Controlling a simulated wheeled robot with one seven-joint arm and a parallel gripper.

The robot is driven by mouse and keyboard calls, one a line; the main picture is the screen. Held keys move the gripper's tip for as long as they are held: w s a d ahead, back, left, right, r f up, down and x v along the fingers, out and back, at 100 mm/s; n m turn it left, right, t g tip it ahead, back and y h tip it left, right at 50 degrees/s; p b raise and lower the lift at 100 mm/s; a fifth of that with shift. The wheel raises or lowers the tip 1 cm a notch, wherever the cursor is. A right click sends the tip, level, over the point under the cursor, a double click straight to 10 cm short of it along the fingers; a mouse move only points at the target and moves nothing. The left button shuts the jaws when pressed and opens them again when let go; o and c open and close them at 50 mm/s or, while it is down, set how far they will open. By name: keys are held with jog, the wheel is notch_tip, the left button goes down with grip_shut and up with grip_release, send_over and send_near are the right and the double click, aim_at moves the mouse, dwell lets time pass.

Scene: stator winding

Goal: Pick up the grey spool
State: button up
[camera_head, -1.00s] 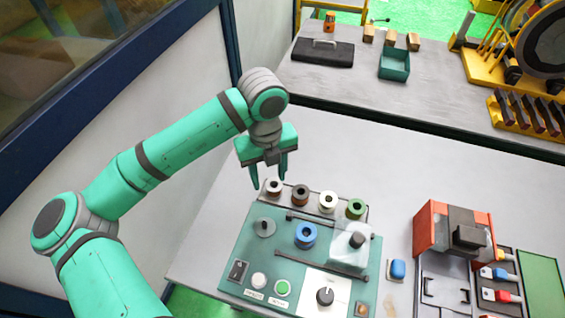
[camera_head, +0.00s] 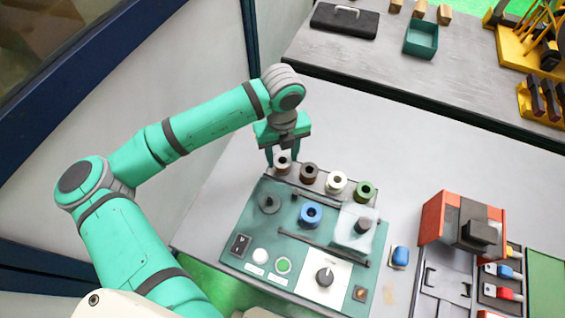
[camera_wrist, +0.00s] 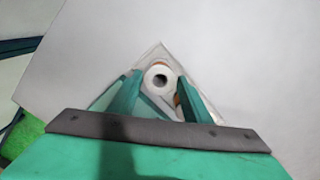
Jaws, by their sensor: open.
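The grey spool (camera_head: 283,168) is at the left end of a row of spools along the back edge of the green winding station. My gripper (camera_head: 283,157) points down at it, with its fingers open on either side of the spool. In the wrist view the grey spool (camera_wrist: 160,67) stands upright with its dark centre hole showing, between the two open fingertips of my gripper (camera_wrist: 160,80). I cannot tell whether the fingers touch it.
A brown spool (camera_head: 309,173) stands close on the right, then a white spool (camera_head: 336,184) and a green spool (camera_head: 365,191). A blue spool (camera_head: 311,215) is on the station (camera_head: 240,222). A red-and-grey machine (camera_head: 430,220) stands right. The table behind the row is clear.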

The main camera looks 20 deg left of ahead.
jog(key=shift+f, duration=1.45)
jog(key=shift+c, duration=0.4)
jog(key=c, duration=0.6)
jog(key=shift+c, duration=0.2)
jog(key=shift+r, duration=0.1)
